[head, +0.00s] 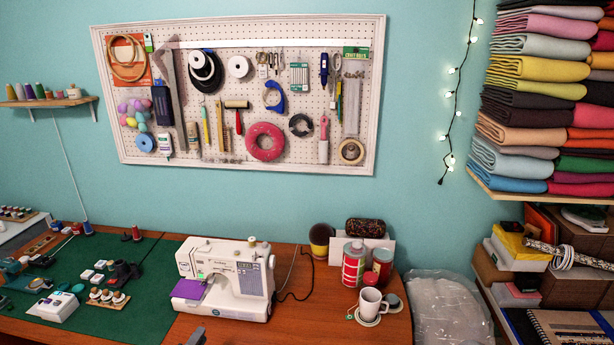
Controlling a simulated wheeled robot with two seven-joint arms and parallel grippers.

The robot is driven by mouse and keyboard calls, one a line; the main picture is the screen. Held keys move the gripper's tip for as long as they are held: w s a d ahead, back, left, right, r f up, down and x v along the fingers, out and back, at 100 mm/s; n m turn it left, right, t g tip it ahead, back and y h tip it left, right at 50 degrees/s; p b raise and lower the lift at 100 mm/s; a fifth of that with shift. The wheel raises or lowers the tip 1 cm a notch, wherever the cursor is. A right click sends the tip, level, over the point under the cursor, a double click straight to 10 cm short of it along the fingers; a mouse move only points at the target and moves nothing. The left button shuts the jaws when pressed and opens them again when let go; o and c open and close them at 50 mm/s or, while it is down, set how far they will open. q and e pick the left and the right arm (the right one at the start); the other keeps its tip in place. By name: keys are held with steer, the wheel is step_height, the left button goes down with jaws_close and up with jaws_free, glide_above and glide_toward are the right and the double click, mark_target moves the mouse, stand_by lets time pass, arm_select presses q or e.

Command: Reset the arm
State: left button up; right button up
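A small grey piece at the bottom edge, in front of the sewing machine, looks like the tip of my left gripper (196,337). The rest of it is cut off by the frame, so I cannot tell whether it is open or shut, and I see nothing held. My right gripper is not in view. A white sewing machine (246,282) with purple cloth (188,289) under its needle stands on the wooden table (325,322), behind that tip.
A white mug (370,302) on a coaster and red-white cans (353,265) stand at the table's right. A green mat (135,318) with spools and small tools covers the left. Bare wood lies between machine and mug. Fabric shelves (505,190) stand at right.

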arm_select(q)
steer(key=s+d+f+m+g+h, duration=0.25)
steer(key=s+d+m+g, duration=0.2)
steer(key=d+m, duration=0.3)
steer(key=s+d+f+m+g+h, duration=0.2)
steer(key=s+d+f+m+g, duration=0.3)
steer(key=d, duration=0.3)
steer(key=s+d+f+m+g+h, duration=0.2)
steer(key=s+d+f+m+g, duration=0.15)
steer(key=d+m, duration=0.4)
steer(key=s+f+m+g+y+b, duration=0.1)
steer(key=s+m+y, duration=0.2)
steer(key=s+m, duration=0.7)
steer(key=s+f+m+g+y+b, duration=0.1)
steer(key=s+f+m+g+y, duration=0.1)
steer(key=s+m, duration=0.9)
steer(key=m+y, duration=0.1)
steer(key=m, duration=0.6)
steer(key=shift+s+d+f+g, duration=0.2)
steer(key=shift+d+g, duration=0.1)
steer(key=shift+d, duration=0.05)
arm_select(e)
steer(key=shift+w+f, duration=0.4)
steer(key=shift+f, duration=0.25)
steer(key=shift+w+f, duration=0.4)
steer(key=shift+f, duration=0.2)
